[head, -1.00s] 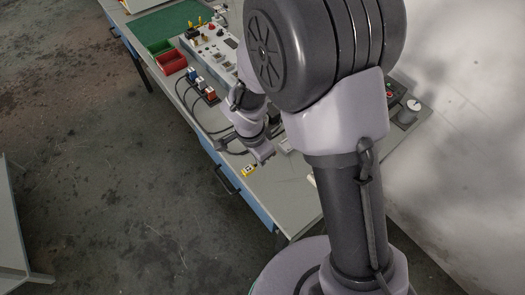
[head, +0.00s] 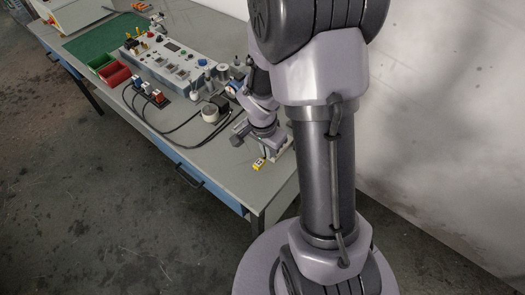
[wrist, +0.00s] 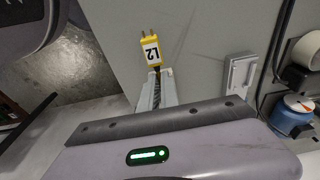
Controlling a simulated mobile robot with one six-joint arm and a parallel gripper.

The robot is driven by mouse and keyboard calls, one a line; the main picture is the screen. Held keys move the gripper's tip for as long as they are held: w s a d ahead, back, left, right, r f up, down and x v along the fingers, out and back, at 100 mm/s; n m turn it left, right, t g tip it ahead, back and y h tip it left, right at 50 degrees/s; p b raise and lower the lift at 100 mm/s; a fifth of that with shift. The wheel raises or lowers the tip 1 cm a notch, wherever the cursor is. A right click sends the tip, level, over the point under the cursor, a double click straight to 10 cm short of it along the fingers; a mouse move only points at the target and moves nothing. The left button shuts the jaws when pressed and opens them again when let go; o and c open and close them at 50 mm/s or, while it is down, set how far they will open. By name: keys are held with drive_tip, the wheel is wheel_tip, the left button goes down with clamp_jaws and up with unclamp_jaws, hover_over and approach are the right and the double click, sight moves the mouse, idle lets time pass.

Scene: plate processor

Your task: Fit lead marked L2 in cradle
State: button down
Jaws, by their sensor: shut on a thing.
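The yellow lead plug marked L2 (wrist: 151,50) has two metal prongs, which point up in the wrist view. My gripper (wrist: 156,88) is shut on this lead just behind the plug, where a dark twisted cable shows between the pale fingers. In the head view the yellow plug (head: 259,163) shows below my gripper (head: 264,152), over the near end of the bench. I cannot tell its exact height above the top. A small pale grey fixture with a raised middle (wrist: 239,73) lies right of the plug in the wrist view; I cannot tell whether it is the cradle.
The grey bench (head: 205,165) has blue, white and orange plugs in a rack (head: 153,96) with black cables. A blue jar (wrist: 290,118) is at right.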

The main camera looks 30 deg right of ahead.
drive_tip(key=w+d, duration=0.1)
drive_tip(key=d, duration=0.1)
drive_tip(key=w+d+p, duration=0.1)
drive_tip(key=d, duration=0.5)
drive_tip(key=shift+w+r, duration=0.1)
drive_tip(key=shift+w, duration=0.3)
drive_tip(key=shift+b, duration=0.6)
idle(1.1)
drive_tip(key=shift+f+b, duration=0.65)
drive_tip(key=shift+b, duration=0.05)
idle(0.3)
drive_tip(key=c, duration=1.5)
unclamp_jaws()
drive_tip(key=shift+r, duration=0.1)
